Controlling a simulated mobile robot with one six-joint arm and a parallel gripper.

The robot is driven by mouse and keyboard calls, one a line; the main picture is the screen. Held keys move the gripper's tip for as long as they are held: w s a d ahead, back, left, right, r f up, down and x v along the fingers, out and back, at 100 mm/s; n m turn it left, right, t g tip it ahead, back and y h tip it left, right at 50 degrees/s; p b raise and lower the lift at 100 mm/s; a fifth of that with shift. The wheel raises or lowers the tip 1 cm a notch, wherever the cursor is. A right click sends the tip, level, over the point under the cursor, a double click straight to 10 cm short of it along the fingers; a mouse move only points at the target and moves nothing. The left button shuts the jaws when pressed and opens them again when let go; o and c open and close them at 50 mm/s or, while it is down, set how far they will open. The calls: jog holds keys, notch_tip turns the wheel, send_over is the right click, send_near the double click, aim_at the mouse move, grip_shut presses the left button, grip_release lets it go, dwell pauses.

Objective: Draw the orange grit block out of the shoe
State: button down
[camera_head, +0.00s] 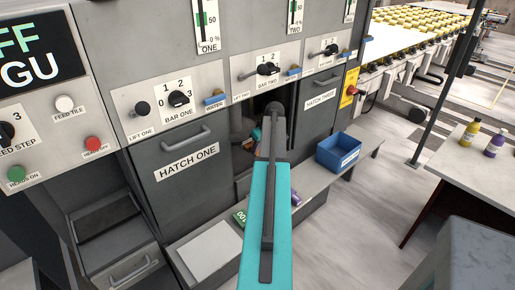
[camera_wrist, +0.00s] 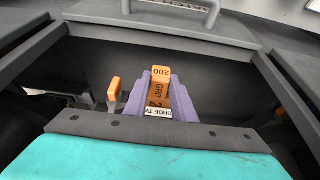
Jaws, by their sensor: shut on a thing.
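The orange grit block (camera_wrist: 160,75) shows in the middle of the wrist view. Its end reads "200" and its side reads "GRIT". The purple fingers of my gripper (camera_wrist: 161,88) lie along its two sides, shut on it. A white label starting "SHOE TW" (camera_wrist: 158,112) shows just below the block; the rest of the label and most of the shoe are hidden. I cannot tell how deep the block sits in the shoe. In the head view my arm covers the gripper and the block, in front of the dark opening between hatch one and hatch three.
A smaller orange piece (camera_wrist: 114,90) stands left of the fingers. Dark hatch walls close in on both sides. Hatch one (camera_head: 185,155) is shut. A blue bin (camera_head: 340,152) and a green block (camera_head: 240,216) sit on the bench ledge.

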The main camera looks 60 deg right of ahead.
jog(key=shift+s+a, duration=0.1)
jog(key=shift+s, duration=0.3)
dwell(0.3)
jog(key=c, duration=1.4)
grip_release()
jog(key=shift+s+r, duration=0.1)
jog(key=shift+r, duration=0.05)
jog(key=b+v, duration=0.3)
jog(key=v, duration=1)
jog(key=shift+r, duration=0.25)
jog(key=shift+a, duration=0.1)
